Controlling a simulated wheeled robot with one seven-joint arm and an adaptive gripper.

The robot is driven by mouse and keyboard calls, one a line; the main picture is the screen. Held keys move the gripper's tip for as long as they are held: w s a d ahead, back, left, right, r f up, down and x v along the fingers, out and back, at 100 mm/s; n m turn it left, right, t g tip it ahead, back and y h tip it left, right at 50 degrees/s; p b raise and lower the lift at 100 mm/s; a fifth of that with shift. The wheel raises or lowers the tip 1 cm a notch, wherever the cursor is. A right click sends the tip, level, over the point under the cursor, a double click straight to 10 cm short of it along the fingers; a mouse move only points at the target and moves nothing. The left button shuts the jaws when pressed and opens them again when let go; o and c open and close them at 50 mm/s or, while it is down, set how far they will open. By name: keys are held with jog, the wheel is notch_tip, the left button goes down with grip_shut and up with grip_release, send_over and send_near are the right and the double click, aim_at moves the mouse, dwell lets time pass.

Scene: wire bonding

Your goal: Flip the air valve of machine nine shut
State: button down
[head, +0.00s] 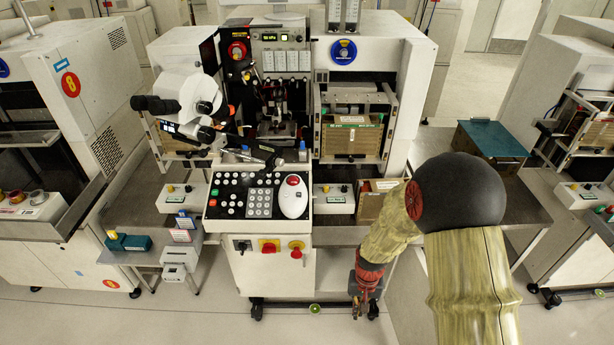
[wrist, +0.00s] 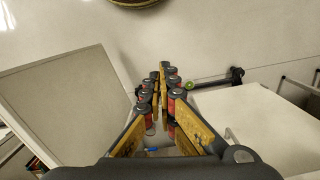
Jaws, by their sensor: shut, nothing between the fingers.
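The middle machine (head: 376,60) is white, with a round blue plate (head: 344,51) whose mark I cannot read. On its front cabinet (head: 275,275), under the keypad console, are a black switch (head: 242,246), a red handle on a yellow plate (head: 269,246) and a red knob on a yellow base (head: 296,247). I cannot tell for sure which of these is the air valve. My gripper (head: 365,306) hangs low, just right of the cabinet, apart from these controls. In the wrist view my gripper (wrist: 161,72) is shut and empty, over the floor.
The keypad console (head: 255,200) juts out above the front controls. A machine marked 8 (head: 75,100) stands to the left. A small side table (head: 148,243) is left of the cabinet. A bar with casters (head: 283,307) runs along the floor. The floor in front is free.

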jog(key=s+d+r+t, duration=0.1)
jog(key=s+r, duration=0.4)
jog(key=r, duration=0.9)
jog(key=s+d+r+n+t+p, duration=0.1)
jog(key=s+r+t, duration=0.2)
jog(key=r, duration=1)
jog(key=s+d+r+n+t+p, duration=0.1)
jog(key=s+r, duration=0.6)
jog(key=r, duration=0.7)
jog(key=shift+s+r+t, duration=0.3)
jog(key=shift+s+t, duration=0.1)
jog(key=shift+t, duration=0.3)
